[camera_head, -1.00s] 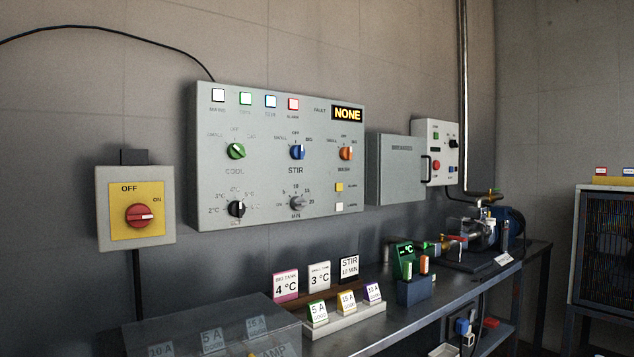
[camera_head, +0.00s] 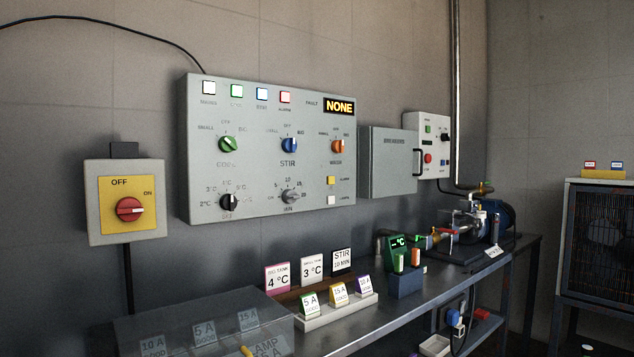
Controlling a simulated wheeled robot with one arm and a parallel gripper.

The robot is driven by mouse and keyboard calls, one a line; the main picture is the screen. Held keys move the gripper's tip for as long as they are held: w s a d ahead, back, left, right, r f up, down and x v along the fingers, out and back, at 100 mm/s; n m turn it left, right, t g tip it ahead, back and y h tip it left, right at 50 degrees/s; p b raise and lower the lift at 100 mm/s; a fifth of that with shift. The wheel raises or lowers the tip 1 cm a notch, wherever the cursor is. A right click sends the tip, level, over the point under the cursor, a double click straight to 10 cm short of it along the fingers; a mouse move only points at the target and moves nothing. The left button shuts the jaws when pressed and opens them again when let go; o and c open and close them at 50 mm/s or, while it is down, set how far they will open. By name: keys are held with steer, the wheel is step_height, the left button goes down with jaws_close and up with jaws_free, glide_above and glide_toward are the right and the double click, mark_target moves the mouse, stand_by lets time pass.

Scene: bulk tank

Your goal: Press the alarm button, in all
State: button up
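The grey control panel (camera_head: 258,180) hangs on the wall, left of centre. Near its lower right is a small yellow square button (camera_head: 331,180) with a blurred label beside it that looks like "ALARM". A white square button (camera_head: 332,200) sits just below it. Along the top is a row of square lamps, the rightmost with a red frame (camera_head: 285,97), labelled ALARM. The fault display (camera_head: 339,107) reads NONE. My gripper is not in view.
A red rotary switch (camera_head: 129,209) on a yellow plate is at left. A closed breaker box (camera_head: 388,162) and a small white control box (camera_head: 428,146) are at right. The bench (camera_head: 357,324) below holds label cards, a clear cover (camera_head: 200,316) and a pump (camera_head: 488,220).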

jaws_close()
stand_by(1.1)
